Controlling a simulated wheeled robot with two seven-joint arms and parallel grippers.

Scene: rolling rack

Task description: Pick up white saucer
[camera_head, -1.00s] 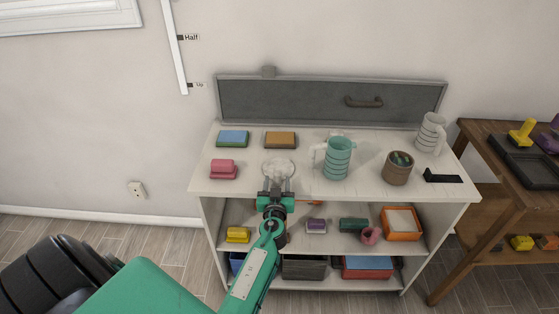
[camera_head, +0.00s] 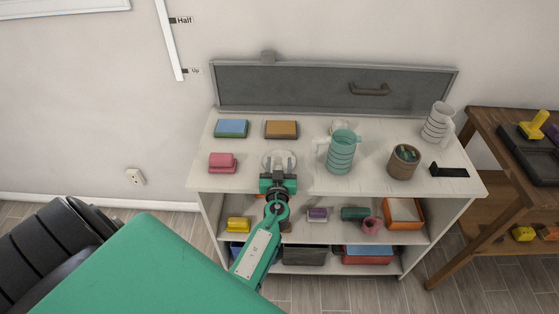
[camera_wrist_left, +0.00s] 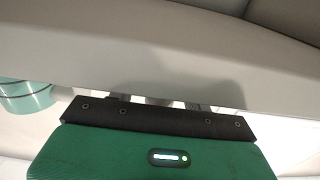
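The white saucer (camera_head: 279,154) lies on the white top of the rack, left of the green mug. It is pale on a pale surface, and its near part is partly hidden by my left gripper. My left gripper (camera_head: 279,163) reaches over the saucer from the front, its two grey fingers apart with the saucer's pale surface showing between them. I cannot tell whether the fingers touch it. In the left wrist view, the gripper's green body and black bar (camera_wrist_left: 155,118) hide most of the fingers, and the saucer cannot be made out clearly. My right gripper is not in view.
On the top stand a green mug (camera_head: 341,153), a brown pot (camera_head: 403,162), a grey mug (camera_head: 438,122), a pink block (camera_head: 222,163), a blue-green sponge (camera_head: 231,128) and an orange-brown one (camera_head: 281,129). A grey panel (camera_head: 320,88) bounds the back. A wooden table (camera_head: 480,125) stands right.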

